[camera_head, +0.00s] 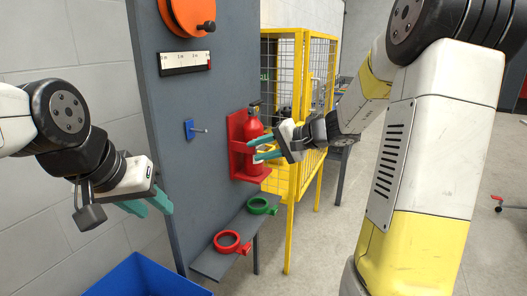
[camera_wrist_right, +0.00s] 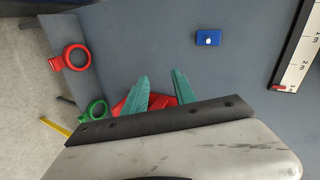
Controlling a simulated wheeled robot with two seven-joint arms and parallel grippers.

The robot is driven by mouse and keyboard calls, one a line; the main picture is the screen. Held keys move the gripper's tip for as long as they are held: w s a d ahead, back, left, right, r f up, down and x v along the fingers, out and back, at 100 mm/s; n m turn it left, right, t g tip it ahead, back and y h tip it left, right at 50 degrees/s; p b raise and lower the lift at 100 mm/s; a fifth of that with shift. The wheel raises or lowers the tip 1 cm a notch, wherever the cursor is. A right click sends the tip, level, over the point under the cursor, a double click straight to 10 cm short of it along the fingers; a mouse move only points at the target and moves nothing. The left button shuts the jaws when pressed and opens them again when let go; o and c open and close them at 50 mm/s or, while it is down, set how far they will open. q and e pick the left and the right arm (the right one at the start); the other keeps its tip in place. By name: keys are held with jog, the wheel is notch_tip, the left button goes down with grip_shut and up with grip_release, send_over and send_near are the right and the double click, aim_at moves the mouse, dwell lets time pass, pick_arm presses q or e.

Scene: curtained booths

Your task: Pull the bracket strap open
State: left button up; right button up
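A red fire extinguisher (camera_head: 253,127) with a black top stands upright in a red bracket (camera_head: 236,132) on the grey panel. I cannot clearly make out the strap; my right gripper covers that part of the extinguisher. My right gripper (camera_head: 253,150) is open, its two teal fingers apart, at the extinguisher's middle. I cannot tell whether they touch it. In the right wrist view the open fingers (camera_wrist_right: 160,78) show with part of the red bracket (camera_wrist_right: 130,106) between and beside them. My left gripper (camera_head: 148,205) is open and empty, left of the panel.
A red ring (camera_head: 220,248) and a green ring (camera_head: 273,208) lie on a low grey shelf. A blue bin (camera_head: 140,275) stands below my left gripper. A blue block with a peg (camera_head: 188,131), a ruler and an orange reel are on the panel. A yellow cage (camera_head: 297,200) stands behind.

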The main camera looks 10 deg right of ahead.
jog(key=w+d+f+m+t, duration=0.3)
jog(key=w+d+f, duration=0.15)
jog(key=w, duration=0.35)
jog(key=m+t+h, duration=0.2)
send_near(272, 149)
jog(key=w+a+f, duration=0.1)
jog(key=w+a, duration=0.1)
jog(key=x, duration=0.7)
jog(key=shift+w+f, duration=0.1)
jog(key=shift+w, duration=0.15)
grip_shut()
